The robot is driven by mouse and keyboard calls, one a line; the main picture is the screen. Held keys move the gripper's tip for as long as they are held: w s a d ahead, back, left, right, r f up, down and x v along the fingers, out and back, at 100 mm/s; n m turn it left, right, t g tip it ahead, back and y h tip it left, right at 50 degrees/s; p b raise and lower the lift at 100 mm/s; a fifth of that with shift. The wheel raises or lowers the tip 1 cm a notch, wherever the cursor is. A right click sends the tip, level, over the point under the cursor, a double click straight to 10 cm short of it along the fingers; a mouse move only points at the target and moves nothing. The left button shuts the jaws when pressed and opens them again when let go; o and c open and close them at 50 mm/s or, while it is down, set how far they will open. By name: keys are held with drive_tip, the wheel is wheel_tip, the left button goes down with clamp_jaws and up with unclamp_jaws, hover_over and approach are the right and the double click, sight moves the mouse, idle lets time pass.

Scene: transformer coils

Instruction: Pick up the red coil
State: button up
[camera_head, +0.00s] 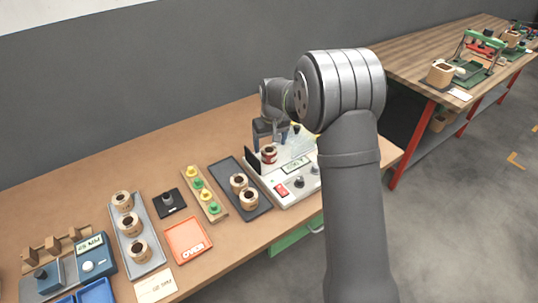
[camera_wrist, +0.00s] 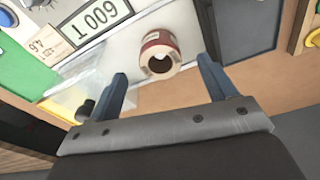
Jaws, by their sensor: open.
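The red coil (camera_wrist: 158,52) shows in the wrist view as a short cream spool with a dark red band and a dark hole. It stands on a light plate of the machine, between and just beyond my open fingers. My gripper (camera_wrist: 165,85) is open and empty, one finger to each side of the coil. In the head view the red coil (camera_head: 269,154) sits on the white machine (camera_head: 284,180), just below my gripper (camera_head: 268,132). I cannot tell in the head view whether the fingers touch it.
Left of the machine, a dark tray (camera_head: 262,207) holds two coils. Further left are a wooden strip (camera_head: 213,213) with yellow and green pieces, an orange tray (camera_head: 188,241) and a grey tray (camera_head: 152,262) with several coils. A dark panel (camera_head: 252,164) stands close to the coil.

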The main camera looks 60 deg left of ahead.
sight(269, 149)
drive_tip(key=f, duration=0.2)
drive_tip(key=a+f, duration=0.1)
drive_tip(key=f, duration=0.1)
drive_tip(key=shift+w+f, duration=0.15)
drive_tip(key=shift+f, duration=0.25)
drive_tip(key=c, duration=1.3)
drive_tip(key=shift+o, duration=0.2)
drive_tip(key=shift+r, duration=0.1)
drive_tip(key=shift+r, duration=0.1)
